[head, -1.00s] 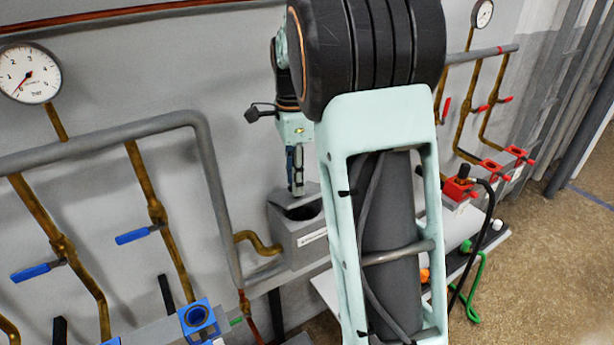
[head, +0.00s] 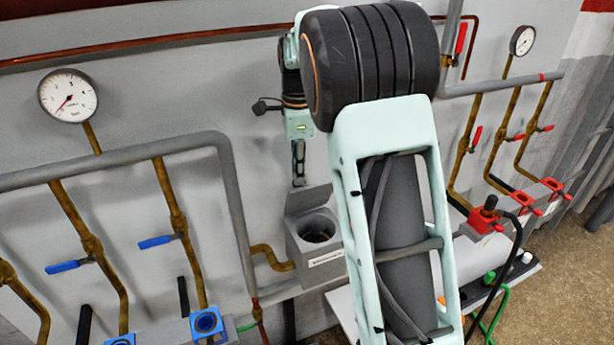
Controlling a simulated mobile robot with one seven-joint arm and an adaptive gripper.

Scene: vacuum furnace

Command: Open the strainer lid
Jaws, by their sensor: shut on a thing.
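The strainer is a grey box (head: 318,268) with a white label on its front and a round dark opening in its top. It is fixed at the wall, left of my arm. Its grey lid (head: 310,199) stands up at the back edge, so the opening is uncovered. My gripper (head: 299,182) points down at the top edge of the lid, with its narrow dark fingers shut on it. The fingers are small here and the exact grip is hard to see. My arm covers the area just right of the strainer.
Grey pipes (head: 232,190) and brass pipes with blue handles (head: 156,241) run left of the strainer. Pressure gauges (head: 68,96) hang on the wall. Red fittings (head: 484,217) and a white shelf with green and black hoses lie to the right. The floor at far right is clear.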

